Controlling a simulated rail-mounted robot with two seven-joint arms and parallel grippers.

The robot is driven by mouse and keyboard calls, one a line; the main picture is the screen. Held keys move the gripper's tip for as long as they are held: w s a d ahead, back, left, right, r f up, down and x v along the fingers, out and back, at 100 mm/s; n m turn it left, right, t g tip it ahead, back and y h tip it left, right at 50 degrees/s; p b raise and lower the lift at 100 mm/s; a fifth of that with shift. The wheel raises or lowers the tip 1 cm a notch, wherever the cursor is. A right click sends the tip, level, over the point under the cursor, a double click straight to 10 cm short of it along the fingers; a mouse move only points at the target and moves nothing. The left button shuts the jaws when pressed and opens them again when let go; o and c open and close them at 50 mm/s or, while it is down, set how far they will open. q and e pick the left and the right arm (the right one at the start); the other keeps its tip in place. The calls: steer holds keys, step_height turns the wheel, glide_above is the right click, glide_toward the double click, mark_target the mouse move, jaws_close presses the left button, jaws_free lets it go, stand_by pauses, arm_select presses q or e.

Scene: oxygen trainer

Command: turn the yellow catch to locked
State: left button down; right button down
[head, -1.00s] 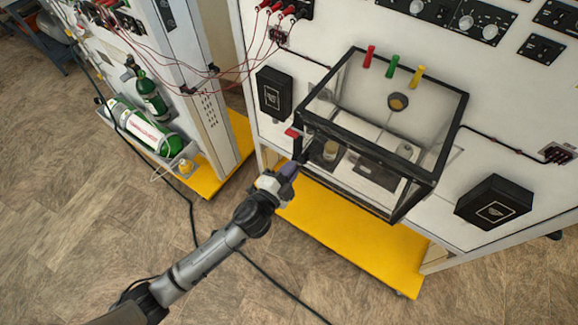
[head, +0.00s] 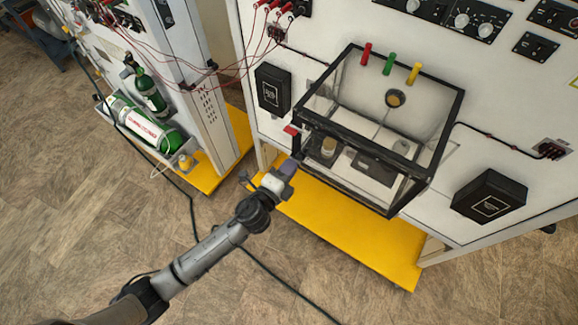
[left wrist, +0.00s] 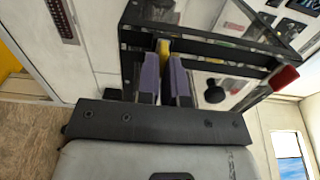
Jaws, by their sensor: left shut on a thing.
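The yellow catch (left wrist: 163,47) shows in the left wrist view as a small yellow piece on the dark frame of the clear-walled case (left wrist: 128,62). My left gripper (left wrist: 164,62) has its two purple fingers on either side of it, shut on it. In the head view my left gripper (head: 292,163) is at the lower left front corner of the case (head: 448,135), and the catch is hidden there. The fingers cover much of the catch, so I cannot tell its exact angle. My right gripper is not in view.
A red block (head: 291,130) sticks out at the case's left corner. Red, green and yellow pegs (head: 415,73) stand along its back top edge. Black boxes (head: 272,88) flank the case. A yellow base (head: 350,230) lies below. The floor in front is mostly clear, with a cable.

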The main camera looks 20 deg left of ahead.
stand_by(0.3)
arm_select(q)
steer(key=c, duration=1.3)
jaws_free()
steer(key=shift+o, duration=0.2)
steer(key=b+v, duration=0.2)
steer(key=v, duration=1.1)
steer(key=shift+s+b, duration=0.3)
steer(key=shift+s, duration=0.1)
